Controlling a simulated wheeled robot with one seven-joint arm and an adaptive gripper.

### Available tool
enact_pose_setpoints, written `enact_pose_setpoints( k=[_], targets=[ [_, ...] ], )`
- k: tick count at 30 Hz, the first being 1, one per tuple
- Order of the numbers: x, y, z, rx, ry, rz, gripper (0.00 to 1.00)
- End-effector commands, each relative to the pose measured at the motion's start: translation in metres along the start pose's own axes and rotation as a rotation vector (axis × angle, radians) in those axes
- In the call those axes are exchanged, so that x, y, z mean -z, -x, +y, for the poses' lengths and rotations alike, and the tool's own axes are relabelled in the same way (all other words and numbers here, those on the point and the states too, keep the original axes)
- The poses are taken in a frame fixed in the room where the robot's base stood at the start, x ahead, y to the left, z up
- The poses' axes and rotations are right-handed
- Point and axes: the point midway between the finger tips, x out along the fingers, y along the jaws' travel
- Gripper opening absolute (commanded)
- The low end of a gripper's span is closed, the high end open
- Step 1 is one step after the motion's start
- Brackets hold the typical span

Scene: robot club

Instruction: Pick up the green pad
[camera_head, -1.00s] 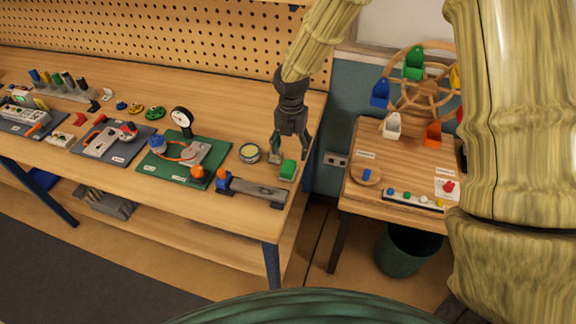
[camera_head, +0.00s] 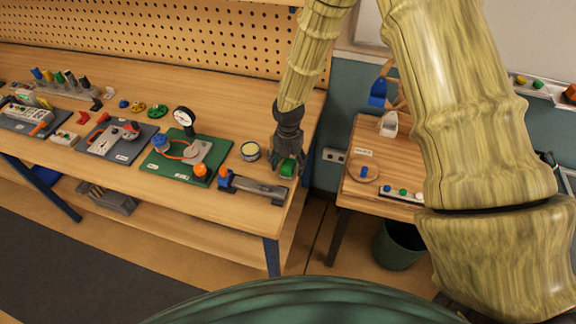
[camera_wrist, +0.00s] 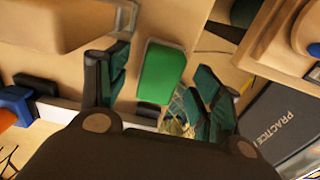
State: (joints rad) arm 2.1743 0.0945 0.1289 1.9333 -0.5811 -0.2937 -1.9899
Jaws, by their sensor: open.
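The green pad (camera_head: 288,168) is a small green block at the right end of the workbench, beside the grey bar of a clamp-like fixture. In the wrist view the green pad (camera_wrist: 162,73) lies between my two fingers, nearer the left one. My gripper (camera_head: 288,165) is lowered over it from above, with its fingers spread. In the wrist view my gripper (camera_wrist: 160,92) is open, and gaps show between the pad and both fingers. The pad's lower end is close to the dark palm in that view.
The fixture with the grey bar (camera_head: 258,188) and blue and orange ends sits just left of the pad. A round tin (camera_head: 250,151) stands behind it. A green board (camera_head: 185,160) with a gauge is further left. The bench's right edge is close; a smaller table (camera_head: 385,150) stands beyond a gap.

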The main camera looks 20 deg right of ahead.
Motion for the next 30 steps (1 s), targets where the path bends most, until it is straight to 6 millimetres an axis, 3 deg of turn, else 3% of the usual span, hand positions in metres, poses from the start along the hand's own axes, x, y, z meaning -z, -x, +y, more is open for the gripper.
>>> enact_pose_setpoints(
  k=[12, 21, 30],
  targets=[
    [-0.0001, -0.0083, 0.0006, -0.001, 0.001, -0.001, 0.65],
    [0.0, -0.0083, 0.0003, 0.0, 0.0, -0.001, 0.12],
    [0.0007, -0.0092, -0.0001, 0.001, 0.0, 0.001, 0.12]
  ],
)
